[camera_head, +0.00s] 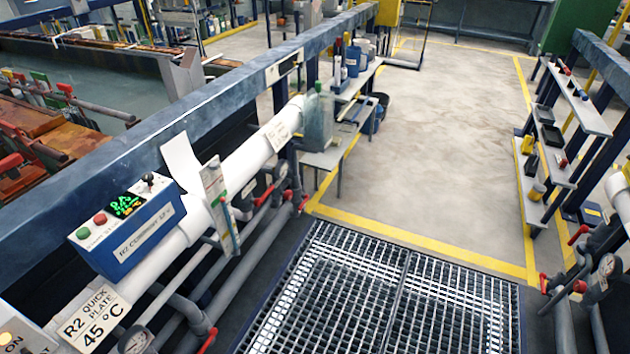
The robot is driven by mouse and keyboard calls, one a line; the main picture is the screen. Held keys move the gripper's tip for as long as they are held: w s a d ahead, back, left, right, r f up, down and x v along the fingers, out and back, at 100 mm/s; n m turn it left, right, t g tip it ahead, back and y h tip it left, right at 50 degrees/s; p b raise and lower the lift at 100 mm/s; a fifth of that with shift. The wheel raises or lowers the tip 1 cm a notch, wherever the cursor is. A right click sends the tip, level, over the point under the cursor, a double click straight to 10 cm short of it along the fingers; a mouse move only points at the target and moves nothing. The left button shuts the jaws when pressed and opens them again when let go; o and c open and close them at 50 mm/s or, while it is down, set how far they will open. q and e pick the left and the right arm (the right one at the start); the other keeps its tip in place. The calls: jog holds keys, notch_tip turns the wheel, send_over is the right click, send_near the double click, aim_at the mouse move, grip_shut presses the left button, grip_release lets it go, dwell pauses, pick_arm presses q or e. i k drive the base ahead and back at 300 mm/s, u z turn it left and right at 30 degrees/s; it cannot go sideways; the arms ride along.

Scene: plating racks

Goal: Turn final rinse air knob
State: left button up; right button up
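I cannot pick out a knob marked as the final rinse air knob. A blue control box (128,232) with a green display, red and green buttons and a small black knob (148,178) is at the left; its label is only partly readable. Red valve handles (266,194) sit on grey pipes below the white pipe. Another red handle (208,341) is at the bottom edge. More red handles (579,235) are at the right edge beside round gauges. Neither of my grippers is in view.
A metal floor grating (385,295) lies at bottom centre. Beyond it is open concrete floor (440,130) edged by yellow lines. A dark blue rail (210,105) runs along the left. Shelves with bottles (548,135) stand at right. A sign (90,318) reads R2 Quick Plate 45 °C.

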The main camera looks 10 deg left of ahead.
aim_at(289, 194)
jog(key=z, duration=0.05)
jog(key=i, duration=1.2)
jog(key=u, duration=0.7)
jog(key=i, duration=0.8)
jog(key=u, duration=0.4)
